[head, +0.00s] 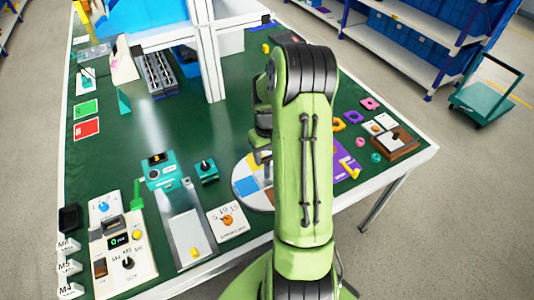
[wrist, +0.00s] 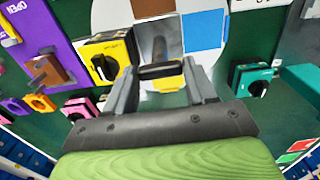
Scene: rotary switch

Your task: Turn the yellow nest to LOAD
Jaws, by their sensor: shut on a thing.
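A round dial plate with coloured sectors (head: 240,167) lies on the table beside my arm, partly hidden by it. In the wrist view its blue sector (wrist: 205,31) and brown sector (wrist: 152,6) show ahead of my fingers. My gripper (wrist: 162,80) is shut on a dark bar-shaped handle (wrist: 160,71) with yellow just below it, over the plate's near part. I cannot tell for sure whether this yellow is the yellow nest. I cannot read a LOAD mark.
A yellow block with a black knob (wrist: 107,58) stands close left of my fingers. A teal switch (wrist: 256,80) stands to the right. A purple board marked OPEN (wrist: 50,45) lies at the left. A numbered white dial card (head: 229,226) is near the plate.

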